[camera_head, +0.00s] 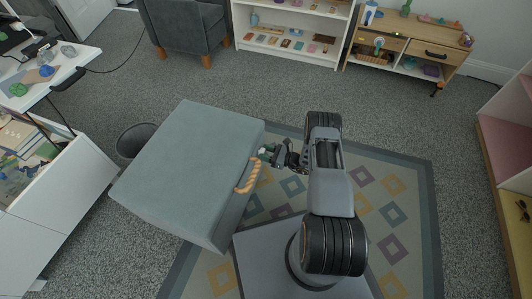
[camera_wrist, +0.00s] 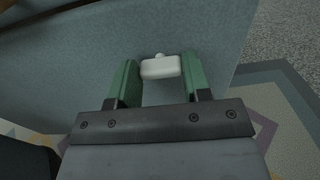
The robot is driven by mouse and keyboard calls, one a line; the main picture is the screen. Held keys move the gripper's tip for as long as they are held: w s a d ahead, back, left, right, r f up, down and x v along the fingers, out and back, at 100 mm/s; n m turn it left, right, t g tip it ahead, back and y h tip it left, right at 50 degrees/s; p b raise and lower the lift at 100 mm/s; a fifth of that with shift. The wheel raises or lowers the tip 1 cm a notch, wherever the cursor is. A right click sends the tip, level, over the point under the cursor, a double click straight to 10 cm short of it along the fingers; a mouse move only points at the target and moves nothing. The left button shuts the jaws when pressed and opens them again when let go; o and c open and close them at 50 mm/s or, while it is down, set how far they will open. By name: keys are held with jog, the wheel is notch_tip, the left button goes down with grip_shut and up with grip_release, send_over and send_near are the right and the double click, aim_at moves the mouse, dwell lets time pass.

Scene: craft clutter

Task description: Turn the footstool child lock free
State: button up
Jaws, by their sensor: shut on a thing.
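The grey footstool (camera_head: 185,165) stands at the centre-left in the head view, a large padded box partly on the rug. Its child lock (camera_wrist: 160,67), a small white piece on the grey side, shows in the wrist view. My gripper (camera_head: 268,151) reaches the footstool's right side near its top edge. In the wrist view my gripper (camera_wrist: 159,77) has its two green fingers on either side of the lock, shut on it. The lock looks upright, with a small knob on top. The fingers partly hide the lock in the head view.
A tan rope handle (camera_head: 248,176) hangs on the same side, just below my gripper. A dark bin (camera_head: 135,139) stands behind the footstool's left. The patterned rug (camera_head: 395,190) is clear on the right. A grey armchair (camera_head: 187,28) and white shelf (camera_head: 290,55) stand at the back.

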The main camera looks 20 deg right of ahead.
jog(key=shift+s+a+f+n+b, duration=0.1)
jog(key=shift+n+b, duration=1.3)
jog(key=shift+n, duration=3)
jog(key=shift+s+f+n+b, duration=0.1)
jog(key=shift+n+b, duration=1.25)
jog(key=shift+n, duration=3.35)
jog(key=o, duration=0.9)
jog(key=shift+w, duration=0.1)
